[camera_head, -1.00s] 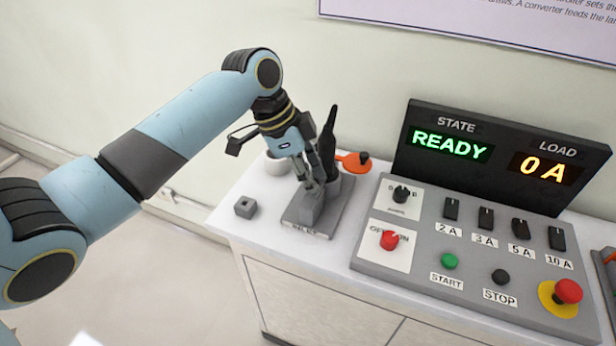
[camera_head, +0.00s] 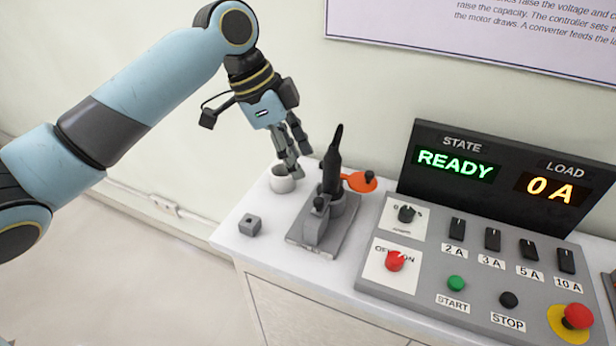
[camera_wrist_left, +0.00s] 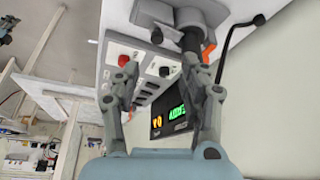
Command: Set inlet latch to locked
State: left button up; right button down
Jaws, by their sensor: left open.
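The inlet fixture is a grey plate (camera_head: 340,240) on the white bench. It carries a grey block with a black knob (camera_head: 319,203), a black upright plug handle (camera_head: 333,165), and an orange paddle (camera_head: 359,182) at its right. I cannot tell which part is the latch, nor its setting. My right gripper is out of view.
The control panel (camera_head: 430,280) with knobs and buttons is at right. Behind it the display (camera_head: 490,170) reads READY and 0 A.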

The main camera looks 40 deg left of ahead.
pick_arm(q)
jog(key=v, duration=0.2)
jog(key=shift+a+r, duration=0.1)
jog(key=shift+r, duration=0.25)
jog(key=shift+s+f, duration=0.1)
